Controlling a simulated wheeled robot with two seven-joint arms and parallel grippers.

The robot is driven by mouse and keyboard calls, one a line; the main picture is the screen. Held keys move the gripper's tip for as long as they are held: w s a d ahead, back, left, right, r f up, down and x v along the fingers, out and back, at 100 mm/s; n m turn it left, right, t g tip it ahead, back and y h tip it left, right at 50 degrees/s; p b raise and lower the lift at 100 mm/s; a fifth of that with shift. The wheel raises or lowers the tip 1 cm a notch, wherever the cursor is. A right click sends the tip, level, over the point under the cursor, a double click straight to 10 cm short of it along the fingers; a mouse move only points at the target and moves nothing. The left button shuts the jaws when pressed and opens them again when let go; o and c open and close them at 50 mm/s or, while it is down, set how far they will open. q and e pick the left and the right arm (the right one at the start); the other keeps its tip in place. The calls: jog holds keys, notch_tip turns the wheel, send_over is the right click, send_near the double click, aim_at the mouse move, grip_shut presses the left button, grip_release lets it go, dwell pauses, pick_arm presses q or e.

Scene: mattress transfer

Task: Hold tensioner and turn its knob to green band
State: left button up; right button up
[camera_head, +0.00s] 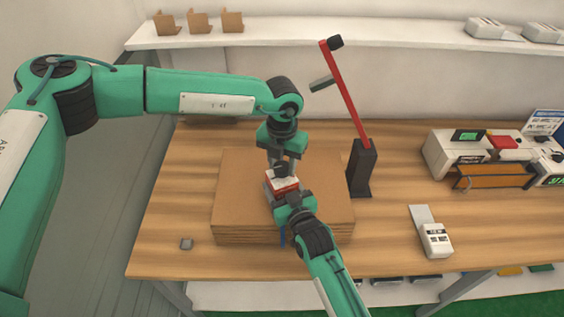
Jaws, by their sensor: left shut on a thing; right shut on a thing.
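The tensioner (284,184), a small red and white body, is over the cardboard stack (235,190) near the middle of the table. Its dark knob (281,171) is on top. My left gripper (280,166) comes down from above and is shut on the knob. My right gripper (280,190) reaches in from the front and is shut on the tensioner's body, covering part of it. The green band and the knob's setting are too small or hidden to make out.
A dark stand with a red lever (350,100) rises just right of the stack. A white handheld device (435,240) and a white machine (480,155) are farther right. A small grey block (186,244) lies at front left. The table's left side is mostly clear.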

pick_arm(q)
jog(key=shift+m, duration=0.3)
pick_arm(e)
jog(key=shift+r, duration=0.1)
pick_arm(q)
jog(key=m, duration=1.3)
jog(key=shift+m, duration=0.3)
jog(key=m, duration=0.3)
jog(key=shift+m, duration=0.4)
jog(key=m, duration=0.3)
jog(key=shift+w+a+m, duration=0.1)
jog(key=shift+m, duration=0.2)
jog(key=m, duration=0.3)
jog(key=shift+m, duration=2.2)
